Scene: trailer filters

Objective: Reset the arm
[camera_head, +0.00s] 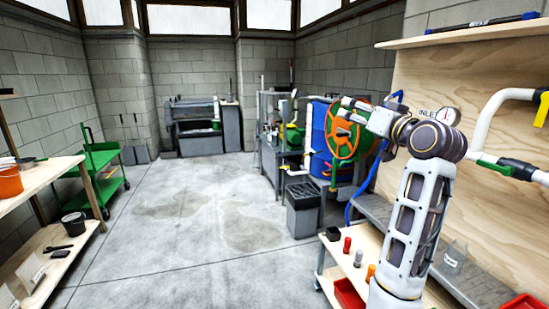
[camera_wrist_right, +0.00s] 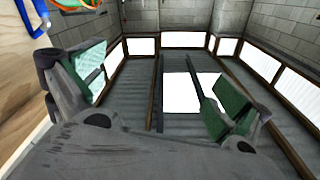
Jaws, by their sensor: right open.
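My right arm (camera_head: 412,220) rises at the right of the head view, bends at a dark joint and reaches left. My left gripper is in neither view.
A plywood panel with a gauge (camera_head: 446,115) and pipes is at right. A low bench holds red and orange cylinders (camera_head: 347,245). A grey bin (camera_head: 303,210) stands near. The middle floor is clear.

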